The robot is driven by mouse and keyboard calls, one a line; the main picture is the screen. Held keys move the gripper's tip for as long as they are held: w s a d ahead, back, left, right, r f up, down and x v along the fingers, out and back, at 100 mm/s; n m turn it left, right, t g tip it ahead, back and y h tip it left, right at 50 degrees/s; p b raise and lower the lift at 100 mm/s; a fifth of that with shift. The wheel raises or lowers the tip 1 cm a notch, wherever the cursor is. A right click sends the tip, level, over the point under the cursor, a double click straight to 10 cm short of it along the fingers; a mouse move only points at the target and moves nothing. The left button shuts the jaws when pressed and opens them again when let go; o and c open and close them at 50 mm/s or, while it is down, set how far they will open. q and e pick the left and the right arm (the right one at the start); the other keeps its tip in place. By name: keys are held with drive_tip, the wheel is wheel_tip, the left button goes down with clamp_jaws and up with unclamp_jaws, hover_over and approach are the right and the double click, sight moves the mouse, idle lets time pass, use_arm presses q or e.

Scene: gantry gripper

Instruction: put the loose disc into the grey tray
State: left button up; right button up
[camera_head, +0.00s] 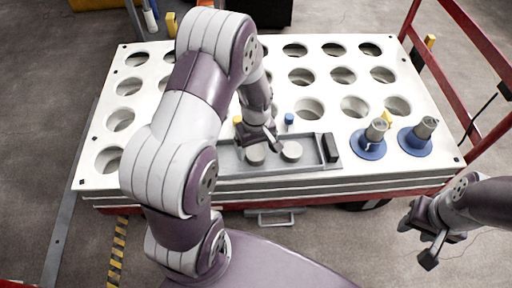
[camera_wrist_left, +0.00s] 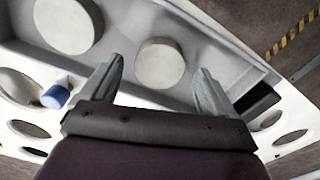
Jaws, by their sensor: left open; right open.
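The grey tray (camera_head: 318,166) lies along the near edge of the white table. Two pale round discs, a left one (camera_head: 255,157) and a right one (camera_head: 291,151), rest inside it; I cannot tell which is the loose one. My left gripper (camera_head: 260,143) is open over the tray at the left disc. In the left wrist view the open fingers (camera_wrist_left: 158,90) stand apart on either side of one disc (camera_wrist_left: 160,63), holding nothing. The other disc (camera_wrist_left: 68,25) lies beside it. My right gripper (camera_head: 418,242) is open and empty, off the table at the lower right.
The white table (camera_head: 225,184) has several round holes. Two blue-based grey fixtures (camera_head: 368,146) stand at the right. A black block (camera_head: 331,147) is at the tray's right end, and a blue peg (camera_head: 289,119) stands behind the tray. A red frame (camera_head: 480,40) rises at the right.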

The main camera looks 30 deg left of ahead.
sight(257, 154)
use_arm(q)
wheel_tip(257, 154, up, 12)
drive_tip(key=f+p, duration=0.1)
drive_tip(key=p, duration=0.4)
drive_tip(key=s+d+r+m+t, duration=0.1)
drive_tip(key=s+d+r+m, duration=0.45)
drive_tip(key=s+m, duration=0.45)
wheel_tip(257, 154, up, 34)
drive_tip(key=p, duration=3.3)
drive_tip(key=shift+w+a, duration=0.15)
drive_tip(key=shift+w, duration=0.3)
drive_tip(key=shift+r, duration=0.1)
